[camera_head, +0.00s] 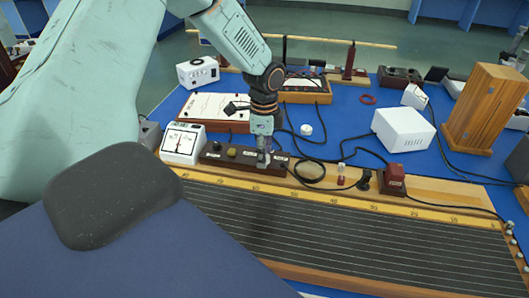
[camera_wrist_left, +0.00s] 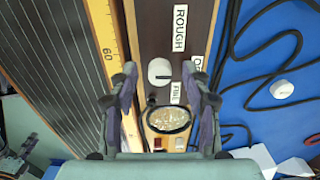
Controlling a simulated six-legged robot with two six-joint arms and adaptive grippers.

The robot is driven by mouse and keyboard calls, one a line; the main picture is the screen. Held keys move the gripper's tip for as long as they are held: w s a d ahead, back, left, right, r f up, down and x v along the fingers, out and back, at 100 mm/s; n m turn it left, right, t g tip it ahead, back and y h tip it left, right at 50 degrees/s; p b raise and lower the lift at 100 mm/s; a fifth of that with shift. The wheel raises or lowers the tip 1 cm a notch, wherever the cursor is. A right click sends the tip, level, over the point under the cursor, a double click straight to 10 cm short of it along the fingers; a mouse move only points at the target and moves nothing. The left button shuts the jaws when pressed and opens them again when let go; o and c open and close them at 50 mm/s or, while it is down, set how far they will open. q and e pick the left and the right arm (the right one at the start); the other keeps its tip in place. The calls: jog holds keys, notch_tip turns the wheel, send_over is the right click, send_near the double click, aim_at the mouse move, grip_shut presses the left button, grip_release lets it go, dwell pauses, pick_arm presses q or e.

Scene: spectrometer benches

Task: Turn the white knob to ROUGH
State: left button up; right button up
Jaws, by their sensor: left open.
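The white knob (camera_wrist_left: 159,71) sits on a dark brown panel (camera_wrist_left: 150,30) in the left wrist view. A thin dark mark on its face runs toward the right. The ROUGH label (camera_wrist_left: 180,28) is up and right of it; a second label (camera_wrist_left: 176,93), seemingly FULL, is below right. My left gripper (camera_wrist_left: 161,76) is open, one finger on each side of the knob, with gaps visible; its height above the knob is unclear. In the head view the left gripper (camera_head: 264,157) points down at the panel's right part and hides the knob.
A white meter (camera_head: 183,143) stands left of the panel, a wire board with a scale (camera_head: 330,225) in front. Black cables (camera_head: 312,172) lie to the right. A white box (camera_head: 403,129) stands farther right.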

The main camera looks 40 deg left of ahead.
pick_arm(q)
jog(key=shift+s, duration=0.1)
jog(key=shift+d, duration=0.2)
jog(key=shift+c, duration=1.1)
jog(key=shift+w+a, duration=0.1)
jog(key=shift+w, duration=0.1)
jog(key=c, duration=0.3)
jog(key=shift+s, duration=0.1)
jog(key=shift+c, duration=1.4)
grip_shut()
